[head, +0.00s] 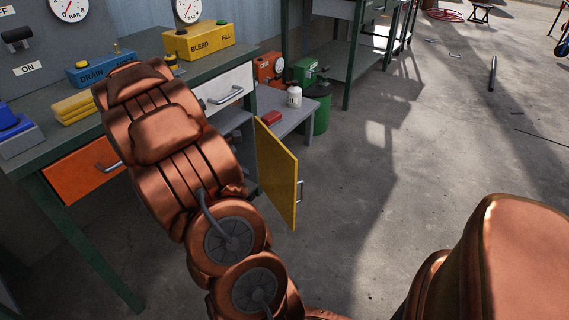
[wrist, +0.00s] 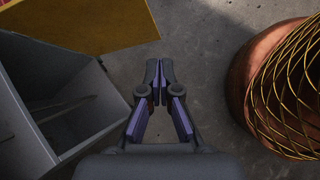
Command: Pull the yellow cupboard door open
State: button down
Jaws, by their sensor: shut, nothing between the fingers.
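The yellow cupboard door (head: 277,172) stands swung out from the workbench in the head view, with a grey handle (head: 299,191) on its outer face. In the wrist view the yellow door (wrist: 90,22) crosses the top left, beside the open grey cupboard interior (wrist: 50,110). My gripper (wrist: 159,64) is shut and empty over bare floor, just right of the cupboard and below the door in that picture. It does not touch the door there. In the head view my copper arm hides the gripper and part of the cupboard.
The bench has a white drawer (head: 224,88) and an orange drawer (head: 85,168). A low grey table (head: 280,103) with a red item and white bottle stands behind the door, near a green bin (head: 317,108).

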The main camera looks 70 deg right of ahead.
jog(key=d+f+n, duration=0.2)
jog(key=d+f, duration=0.1)
jog(key=d, duration=0.5)
jog(key=b, duration=0.3)
send_near(291, 169)
jog(key=shift+h, duration=0.4)
jog(key=shift+a+f+x, duration=0.1)
jog(key=shift+a+x, duration=0.05)
jog(key=shift+x, duration=0.9)
jog(key=shift+a+f+x, duration=0.1)
jog(key=shift+x, duration=0.9)
jog(key=shift+a+f+x, duration=0.1)
jog(key=shift+a+x, duration=0.05)
jog(key=shift+x, duration=0.9)
jog(key=shift+s+d+n, duration=0.1)
jog(key=shift+s+n, duration=0.05)
jog(key=shift+n, duration=0.15)
